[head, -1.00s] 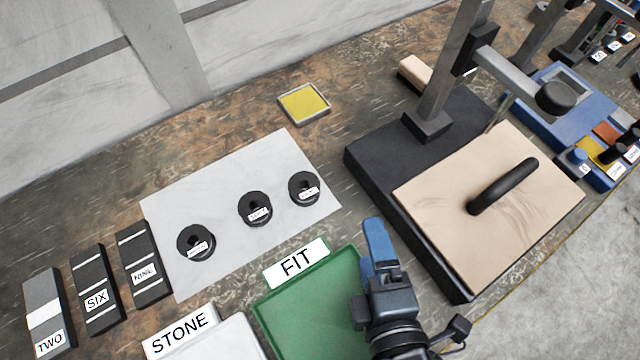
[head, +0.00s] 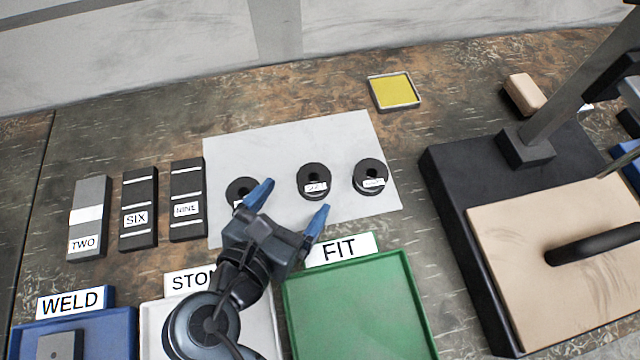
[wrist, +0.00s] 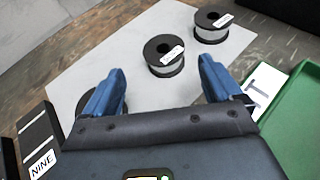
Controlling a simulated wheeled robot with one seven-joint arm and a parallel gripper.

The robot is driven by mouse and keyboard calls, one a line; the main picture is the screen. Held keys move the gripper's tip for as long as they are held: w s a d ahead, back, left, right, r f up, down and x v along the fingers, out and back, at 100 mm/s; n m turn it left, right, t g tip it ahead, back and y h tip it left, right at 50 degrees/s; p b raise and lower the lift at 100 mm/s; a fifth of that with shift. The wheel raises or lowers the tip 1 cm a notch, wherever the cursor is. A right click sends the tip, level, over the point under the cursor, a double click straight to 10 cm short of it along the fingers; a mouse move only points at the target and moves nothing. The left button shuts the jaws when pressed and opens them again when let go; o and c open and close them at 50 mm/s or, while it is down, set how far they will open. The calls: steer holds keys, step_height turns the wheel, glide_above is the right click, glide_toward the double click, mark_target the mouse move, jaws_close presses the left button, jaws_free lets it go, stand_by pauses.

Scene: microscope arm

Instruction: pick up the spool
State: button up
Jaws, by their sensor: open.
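Three black spools with white labels stand on a light grey sheet (head: 300,135). The left spool (head: 238,188) is partly hidden by my gripper. The middle spool (head: 313,180) and the right spool (head: 370,176) are in clear view. My gripper (head: 292,203) is open and empty, its blue fingers spread above the front of the sheet, between the left and middle spools. In the wrist view, the middle spool (wrist: 165,56) shows beyond and between the fingers. The right spool (wrist: 211,27) is farther off, and the left spool is mostly hidden behind the left finger.
Blocks marked TWO (head: 88,220), SIX (head: 138,208) and NINE (head: 187,200) stand left of the sheet. Trays labelled WELD, STONE and FIT (head: 355,310) line the front. A black-based stand (head: 465,240) is at right, and a yellow pad (head: 394,91) lies behind.

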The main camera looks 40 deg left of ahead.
mark_target(310, 184)
steer(key=shift+d+x, duration=0.15)
steer(key=shift+x, duration=1.75)
steer(key=shift+d+x, duration=0.15)
steer(key=shift+x, duration=1.75)
steer(key=shift+c, duration=0.2)
steer(key=c, duration=1.1)
